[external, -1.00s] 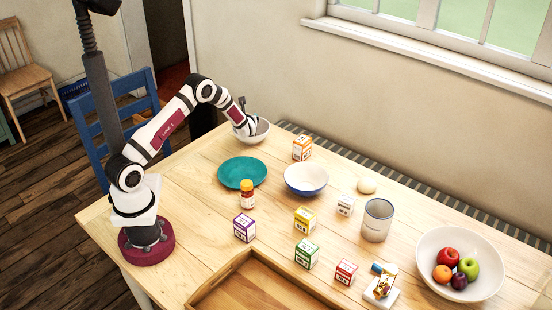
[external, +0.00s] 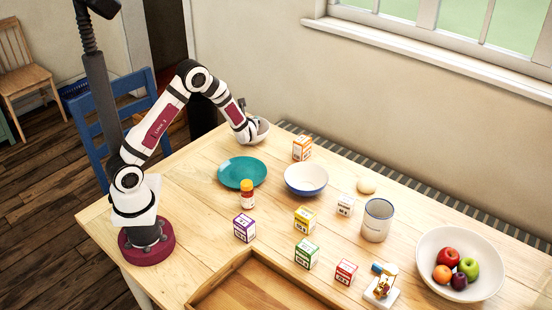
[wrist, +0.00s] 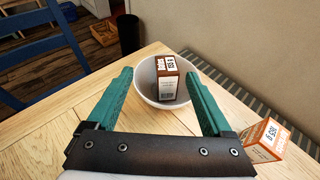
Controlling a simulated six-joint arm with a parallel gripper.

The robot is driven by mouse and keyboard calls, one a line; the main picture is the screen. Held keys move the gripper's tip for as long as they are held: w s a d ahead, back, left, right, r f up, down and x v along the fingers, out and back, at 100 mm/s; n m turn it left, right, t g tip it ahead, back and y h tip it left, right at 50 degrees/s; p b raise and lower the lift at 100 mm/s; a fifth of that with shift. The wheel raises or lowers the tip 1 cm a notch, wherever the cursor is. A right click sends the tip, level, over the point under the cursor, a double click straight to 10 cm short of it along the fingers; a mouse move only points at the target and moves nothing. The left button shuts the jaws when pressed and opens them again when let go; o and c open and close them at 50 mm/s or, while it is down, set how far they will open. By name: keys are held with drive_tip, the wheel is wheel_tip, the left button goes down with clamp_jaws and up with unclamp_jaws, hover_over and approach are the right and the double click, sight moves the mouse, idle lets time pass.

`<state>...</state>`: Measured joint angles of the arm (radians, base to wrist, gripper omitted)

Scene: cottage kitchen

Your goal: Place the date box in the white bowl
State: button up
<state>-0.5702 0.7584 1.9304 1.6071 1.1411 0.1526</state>
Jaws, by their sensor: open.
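The white bowl (wrist: 144,84) stands near the far table corner. In the external view the white bowl (external: 264,130) is partly hidden behind my gripper (external: 250,134). A brown-red box with a white label, which looks like the date box (wrist: 168,84), stands upright inside the bowl in the wrist view. My gripper (wrist: 160,74) is open, with one green finger on each side of the bowl and box. The fingers look apart from the box. The box does not show clearly in the external view.
An orange box (external: 302,148) stands right of the bowl. Several small boxes, a canister (external: 377,220), a fruit bowl (external: 430,285) and a wooden tray (external: 262,290) fill the rest.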

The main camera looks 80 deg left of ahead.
drive_tip(key=s+d+r+n+g+h, duration=0.1)
drive_tip(key=s+d+r+n, duration=0.25)
drive_tip(key=d, duration=0.25)
drive_tip(key=s+d+r+n+h, duration=0.1)
drive_tip(key=s+d+r+n, duration=0.1)
drive_tip(key=d+r, duration=0.25)
drive_tip(key=s+d+r+n+g+h, duration=0.1)
drive_tip(key=s+d+r+n+h, duration=0.15)
drive_tip(key=d, duration=0.45)
drive_tip(key=s+d+f+n+t+h, duration=0.1)
drive_tip(key=s+d, duration=0.4)
drive_tip(key=d, duration=0.5)
drive_tip(key=s+d+f+n+h, duration=0.1)
drive_tip(key=s+d+n+h, duration=0.2)
drive_tip(key=s+d+h, duration=0.3)
drive_tip(key=d, duration=0.4)
drive_tip(key=shift+d+t, duration=0.15)
drive_tip(key=shift+t, duration=0.25)
